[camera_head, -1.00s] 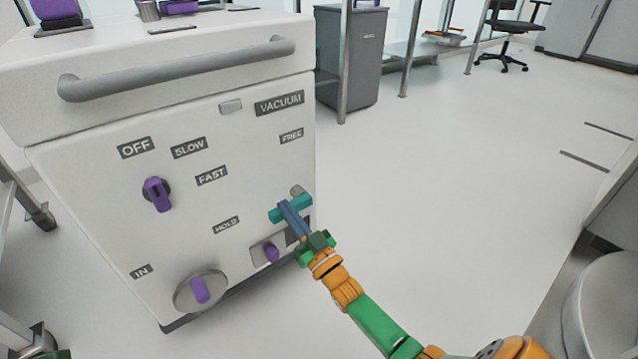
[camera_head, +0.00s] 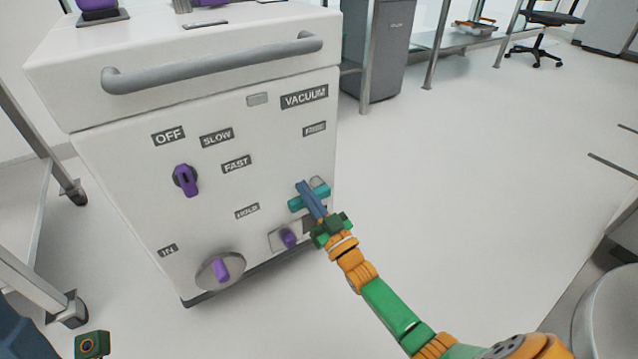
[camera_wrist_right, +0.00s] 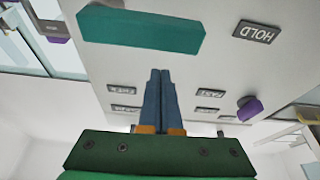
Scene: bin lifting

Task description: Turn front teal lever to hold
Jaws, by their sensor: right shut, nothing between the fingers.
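The teal lever (camera_head: 295,204) is on the lower right of the white cabinet's front in the head view. It lies nearly level, its right end a little higher. The HOLD label (camera_wrist_right: 257,31) is sharp in the wrist view; the lever (camera_wrist_right: 140,28) fills the top there. My right gripper (camera_head: 301,185) is shut and empty. Its blue fingers cross in front of the lever's middle and hide part of it. In the wrist view the fingertips (camera_wrist_right: 160,72) point towards the lever; I cannot tell whether they touch it. My left gripper's fingers do not show.
The white cabinet (camera_head: 125,150) has a grey handle bar (camera_head: 215,62), an upper purple knob (camera_head: 186,180), a lower purple dial (camera_head: 220,270) and a small purple knob (camera_head: 289,238) near my right gripper. A metal table (camera_head: 25,230) stands left. The floor (camera_head: 480,190) right of the cabinet is clear.

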